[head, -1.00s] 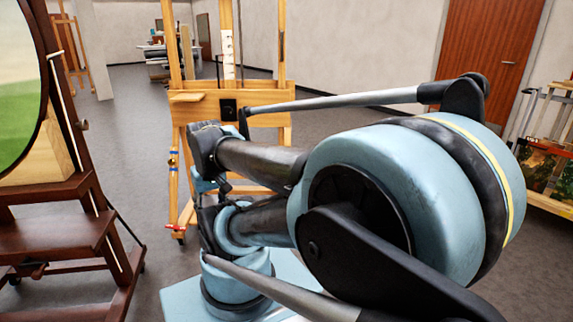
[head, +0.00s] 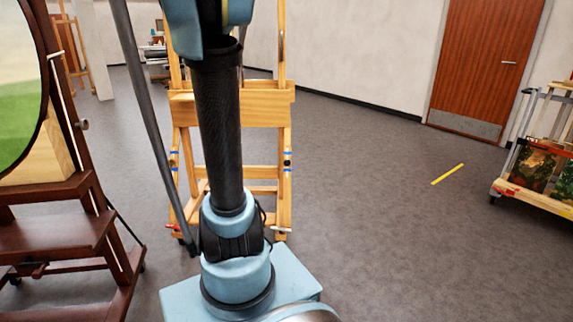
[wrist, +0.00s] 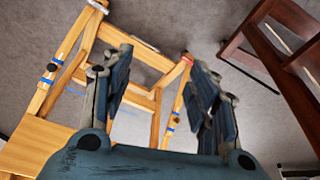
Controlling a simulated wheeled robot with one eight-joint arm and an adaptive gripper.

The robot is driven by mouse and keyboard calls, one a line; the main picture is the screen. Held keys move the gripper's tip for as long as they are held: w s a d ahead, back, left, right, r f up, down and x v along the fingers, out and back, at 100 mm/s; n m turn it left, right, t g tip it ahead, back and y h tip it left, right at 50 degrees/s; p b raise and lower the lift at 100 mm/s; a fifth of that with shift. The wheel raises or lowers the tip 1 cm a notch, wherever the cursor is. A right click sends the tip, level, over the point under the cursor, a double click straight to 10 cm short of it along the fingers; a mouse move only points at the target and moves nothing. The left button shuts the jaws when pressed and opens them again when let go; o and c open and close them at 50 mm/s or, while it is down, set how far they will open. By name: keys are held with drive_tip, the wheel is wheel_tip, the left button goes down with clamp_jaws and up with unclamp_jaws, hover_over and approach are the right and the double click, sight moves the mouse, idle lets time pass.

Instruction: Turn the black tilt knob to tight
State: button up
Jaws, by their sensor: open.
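A light wooden easel (head: 270,97) stands in front of me. On its legs are a dark left knob (head: 173,162) and a dark right knob (head: 287,163), each with blue marks by it; I cannot tell which is the tilt knob. The wrist view, turned about, shows dark knobs at its left (wrist: 52,67) and right (wrist: 178,122). The knobs' settings are too small to read. My gripper (wrist: 161,58) is open and empty, its fingers spread over the view of the easel's lower frame, apart from both knobs. In the head view my arm hides the easel's middle.
A dark wooden easel (head: 92,235) with a round painting (head: 15,100) stands close at left. Red (head: 171,226) and white (head: 282,230) handles sit low on the light easel. A cart with paintings (head: 545,165) is at far right.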

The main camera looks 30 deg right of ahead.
drive_tip(key=w+d+m, duration=0.1)
drive_tip(key=w+d, duration=1)
drive_tip(key=w, duration=0.1)
drive_tip(key=m+t+h, duration=0.1)
drive_tip(key=m+h, duration=0.1)
drive_tip(key=m, duration=0.1)
hover_over(287, 162)
drive_tip(key=s+a, duration=0.3)
drive_tip(key=s, duration=0.3)
wheel_tip(287, 162, down, 19)
drive_tip(key=x, duration=1.6)
drive_tip(key=shift+w+a+f, duration=0.2)
drive_tip(key=shift+a+f, duration=0.05)
drive_tip(key=shift+f, duration=0.05)
drive_tip(key=c, duration=1.1)
drive_tip(key=shift+a, duration=0.2)
drive_tip(key=shift+d+y, duration=0.15)
drive_tip(key=shift+y, duration=0.15)
